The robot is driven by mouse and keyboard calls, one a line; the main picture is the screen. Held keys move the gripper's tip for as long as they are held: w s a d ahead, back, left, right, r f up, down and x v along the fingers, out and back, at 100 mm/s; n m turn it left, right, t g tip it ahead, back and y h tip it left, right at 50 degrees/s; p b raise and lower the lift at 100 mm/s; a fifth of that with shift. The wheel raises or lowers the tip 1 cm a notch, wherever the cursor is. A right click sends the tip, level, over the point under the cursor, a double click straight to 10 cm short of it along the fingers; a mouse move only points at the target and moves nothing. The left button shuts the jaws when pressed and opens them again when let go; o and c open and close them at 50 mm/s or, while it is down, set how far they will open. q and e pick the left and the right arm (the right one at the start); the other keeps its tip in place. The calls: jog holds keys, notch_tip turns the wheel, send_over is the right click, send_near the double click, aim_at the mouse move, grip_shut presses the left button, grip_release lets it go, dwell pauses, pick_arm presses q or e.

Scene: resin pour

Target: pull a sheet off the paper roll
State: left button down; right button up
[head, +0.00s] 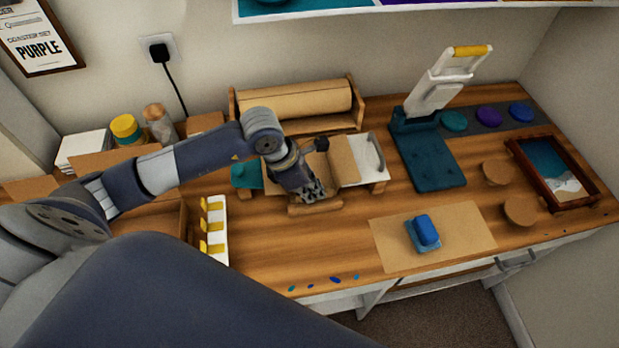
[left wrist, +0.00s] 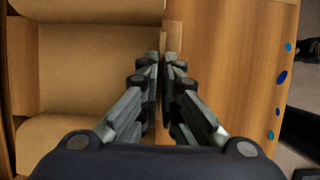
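The paper roll (head: 295,100) lies in a wooden holder (head: 361,105) at the back of the worktable. Brown paper (head: 345,160) lies in front of it on a low wooden stand with a white board, partly behind my left arm. My left gripper (head: 314,194) points down at the front of this stand. In the left wrist view its fingers (left wrist: 162,60) are nearly together at the front edge of the brown paper (left wrist: 95,60), with a thin tan edge between them. A wooden bar (head: 315,208) lies beneath the gripper. My right gripper is not in view.
Right of the stand is a teal press (head: 432,165) with its white lever raised. A blue block (head: 426,230) sits on a brown mat (head: 390,246). A white rack (head: 215,236) with yellow clips stands front left. A framed tray (head: 594,192) is far right.

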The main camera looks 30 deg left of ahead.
pick_arm(q)
jog(key=shift+s+d, duration=0.1)
jog(key=c, duration=1.8)
grip_release()
jog(key=shift+s, duration=0.1)
jog(key=shift+r, duration=0.1)
jog(key=v, duration=1.1)
jog(key=shift+s+r, duration=0.2)
jog(key=shift+r, duration=0.15)
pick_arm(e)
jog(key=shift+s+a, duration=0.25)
